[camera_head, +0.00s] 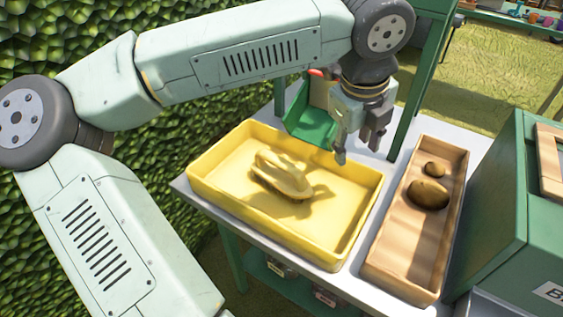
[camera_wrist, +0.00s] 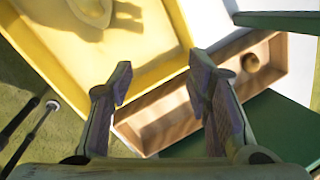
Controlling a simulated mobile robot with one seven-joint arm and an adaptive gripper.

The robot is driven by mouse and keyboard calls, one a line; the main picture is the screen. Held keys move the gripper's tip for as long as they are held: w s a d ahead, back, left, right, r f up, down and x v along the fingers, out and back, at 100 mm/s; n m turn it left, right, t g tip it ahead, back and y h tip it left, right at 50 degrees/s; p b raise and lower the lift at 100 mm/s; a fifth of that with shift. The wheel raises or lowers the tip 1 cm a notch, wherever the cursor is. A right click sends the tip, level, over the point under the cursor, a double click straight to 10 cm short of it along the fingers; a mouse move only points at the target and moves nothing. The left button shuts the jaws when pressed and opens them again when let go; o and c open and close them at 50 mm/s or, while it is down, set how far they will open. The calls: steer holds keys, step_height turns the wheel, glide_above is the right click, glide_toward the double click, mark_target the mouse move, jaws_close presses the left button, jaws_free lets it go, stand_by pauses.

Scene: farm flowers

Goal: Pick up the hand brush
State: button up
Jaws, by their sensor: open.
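I cannot pick out a hand brush for certain. A yellowish-tan lumpy object (camera_head: 280,174) with a narrow end lies in the yellow tray (camera_head: 232,212); its kind is unclear. Part of it shows at the top left of the wrist view (camera_wrist: 92,10). A green scoop-like thing (camera_head: 312,124) with a red bit near its top stands behind the tray, partly hidden by my arm. My gripper (camera_head: 358,152) is open and empty above the tray's right back corner. In the wrist view my gripper's fingers (camera_wrist: 160,78) are spread, with tray edges beyond them.
A wooden tray (camera_head: 393,277) with two brown roundish objects (camera_head: 429,193) stands right of the yellow tray on the pale table (camera_head: 334,278). A green box (camera_head: 500,205) stands at the right. A green post rises behind my gripper. A leafy hedge (camera_head: 180,110) is at the left.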

mark_target(284, 161)
steer(key=w+a+n+y, duration=0.1)
steer(key=a, duration=0.2)
steer(key=w+a+n+y, duration=0.1)
steer(key=a+y, duration=0.1)
steer(key=a, duration=0.1)
steer(key=w+a+n+y, duration=0.1)
steer(key=a+n, duration=0.1)
steer(key=a, duration=0.1)
steer(key=shift+w+f+y+p, duration=0.2)
steer(key=shift+f+y+p, duration=0.1)
steer(key=shift+y, duration=0.1)
steer(key=x, duration=0.2)
steer(key=p+x, duration=0.1)
steer(key=x, duration=0.1)
steer(key=shift+w+a+f, duration=0.15)
steer(key=shift+a+f, duration=0.05)
steer(key=shift+a, duration=0.25)
steer(key=shift+p+x, duration=1.15)
steer(key=shift+x, duration=1.95)
jaws_close()
